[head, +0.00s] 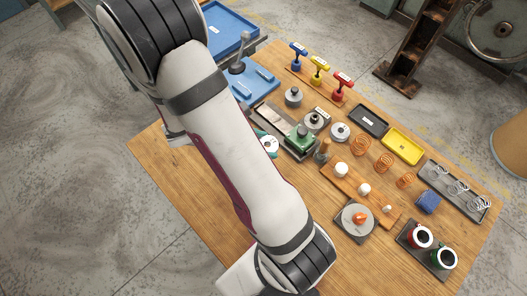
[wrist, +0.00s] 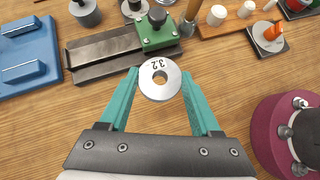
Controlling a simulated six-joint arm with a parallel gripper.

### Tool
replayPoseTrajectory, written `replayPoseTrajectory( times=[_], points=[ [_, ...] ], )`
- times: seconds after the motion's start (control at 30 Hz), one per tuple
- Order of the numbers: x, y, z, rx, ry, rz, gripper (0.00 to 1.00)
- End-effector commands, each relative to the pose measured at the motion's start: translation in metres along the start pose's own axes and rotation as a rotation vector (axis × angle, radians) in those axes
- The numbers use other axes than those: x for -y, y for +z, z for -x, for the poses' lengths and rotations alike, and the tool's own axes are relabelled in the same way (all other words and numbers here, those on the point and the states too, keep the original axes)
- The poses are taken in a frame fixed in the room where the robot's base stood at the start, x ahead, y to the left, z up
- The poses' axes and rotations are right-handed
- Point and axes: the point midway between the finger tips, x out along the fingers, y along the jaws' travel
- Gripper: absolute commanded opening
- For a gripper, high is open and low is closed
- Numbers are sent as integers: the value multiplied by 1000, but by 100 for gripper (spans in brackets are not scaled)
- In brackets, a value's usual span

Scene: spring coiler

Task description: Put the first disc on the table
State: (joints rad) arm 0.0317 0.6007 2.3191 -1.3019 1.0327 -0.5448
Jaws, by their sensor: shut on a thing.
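My gripper (wrist: 160,75) has teal fingers closed on either side of a pale steel disc (wrist: 160,93) with a centre hole and the marking "3.2". The disc lies flat, face up, over bare wooden table (wrist: 60,105); I cannot tell whether it touches the wood. In the head view my arm hides most of the gripper, and a bit of the disc and teal finger shows just past the arm's edge. Other round steel pieces (head: 340,132) stand on the table to the right in the head view.
Beyond the disc are a steel channel with a green block (wrist: 158,36) and a blue tray (wrist: 25,58) at left. Several copper springs (head: 361,145), a yellow tray (head: 403,146) and a wooden strip with white pegs (head: 378,202) stand right.

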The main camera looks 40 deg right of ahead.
Motion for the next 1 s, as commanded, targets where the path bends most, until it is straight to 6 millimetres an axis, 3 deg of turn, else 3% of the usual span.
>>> replayPoseTrajectory(
  times=[0.2,0.37,0.47,0.67,0.8,1.0],
  points=[
    [0,24,24,0,2,-1,0],
    [-18,22,25,0,30,31,0],
    [-52,18,24,0,91,91,0],
    [-151,28,22,1,282,276,0],
    [-226,58,19,3,442,432,0],
    [-307,118,12,3,628,615,0]
  ],
)
